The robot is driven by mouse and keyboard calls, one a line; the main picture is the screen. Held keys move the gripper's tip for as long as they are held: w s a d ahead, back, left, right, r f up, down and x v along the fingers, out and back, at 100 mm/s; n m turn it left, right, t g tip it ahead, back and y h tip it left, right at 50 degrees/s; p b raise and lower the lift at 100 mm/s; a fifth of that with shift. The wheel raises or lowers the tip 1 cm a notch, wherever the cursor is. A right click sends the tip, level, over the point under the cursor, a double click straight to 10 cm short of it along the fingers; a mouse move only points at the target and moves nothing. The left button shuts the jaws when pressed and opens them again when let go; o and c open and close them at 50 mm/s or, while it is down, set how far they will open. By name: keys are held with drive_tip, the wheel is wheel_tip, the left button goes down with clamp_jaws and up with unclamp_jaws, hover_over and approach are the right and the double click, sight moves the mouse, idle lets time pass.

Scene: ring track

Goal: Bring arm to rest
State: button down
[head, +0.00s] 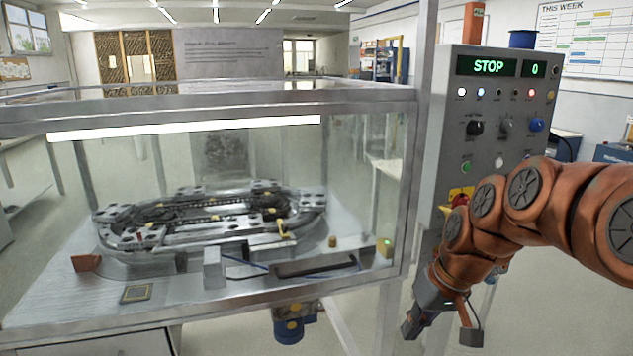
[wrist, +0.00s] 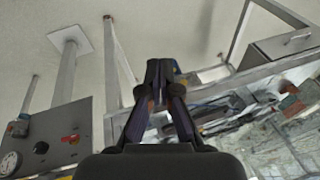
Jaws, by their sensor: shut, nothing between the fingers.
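My orange arm (head: 530,190) reaches in from the right edge in the head view, bent downward in front of the control panel. My gripper (head: 428,308) hangs at its lower end, just right of the glass case's corner post. In the wrist view my gripper (wrist: 160,70) has its dark fingers together at the tips, with nothing between them. The gripper is outside the case and holds nothing.
A glass case (head: 408,190) encloses an oval ring track (head: 200,222). The control panel (head: 505,110) reads STOP and 0. A metal frame leg (head: 388,310) stands close left of the gripper. Open floor (head: 540,310) lies to the right.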

drive_tip(key=s+d+f+m+g+h, duration=0.1)
drive_tip(key=s+f, duration=0.2)
drive_tip(key=s, duration=0.6)
drive_tip(key=s+f+g+h, duration=0.1)
drive_tip(key=s+f+g, duration=0.15)
drive_tip(key=s, duration=0.65)
drive_tip(key=s+d+f+m+g+h, duration=0.1)
drive_tip(key=s+f, duration=0.2)
drive_tip(key=s, duration=0.5)
drive_tip(key=s+p+v, duration=0.3)
drive_tip(key=p+v, duration=1)
drive_tip(key=v, duration=0.1)
drive_tip(key=shift+w+a+r+t, duration=0.15)
drive_tip(key=shift+a+r+t, duration=0.2)
drive_tip(key=shift+a+t, duration=0.15)
